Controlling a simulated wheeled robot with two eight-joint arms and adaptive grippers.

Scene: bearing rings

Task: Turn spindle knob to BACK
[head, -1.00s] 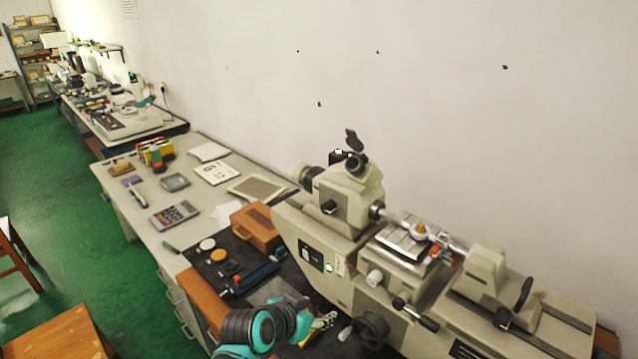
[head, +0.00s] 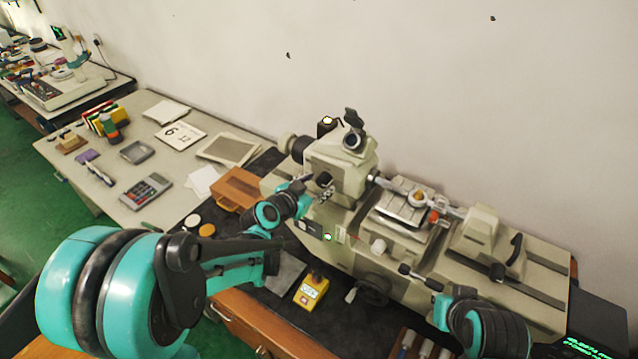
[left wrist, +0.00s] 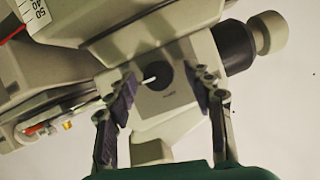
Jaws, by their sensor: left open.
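The spindle knob, a small black round knob with a white pointer mark, sits on the front face of the beige lathe-like machine (head: 345,165). The spindle knob (left wrist: 157,76) shows between my fingers in the left wrist view, its white mark pointing left there. In the head view the knob (head: 323,180) is partly behind my left gripper (head: 312,192). My left gripper (left wrist: 164,84) is open, one finger on each side of the knob. I cannot tell whether either finger touches it.
A wooden box (head: 238,188) stands left of the machine. A yellow box (head: 311,291) and a handwheel (head: 372,290) are in front of it. A calculator (head: 146,190) and papers lie on the left bench. A black cylinder (left wrist: 234,47) is close to my fingers.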

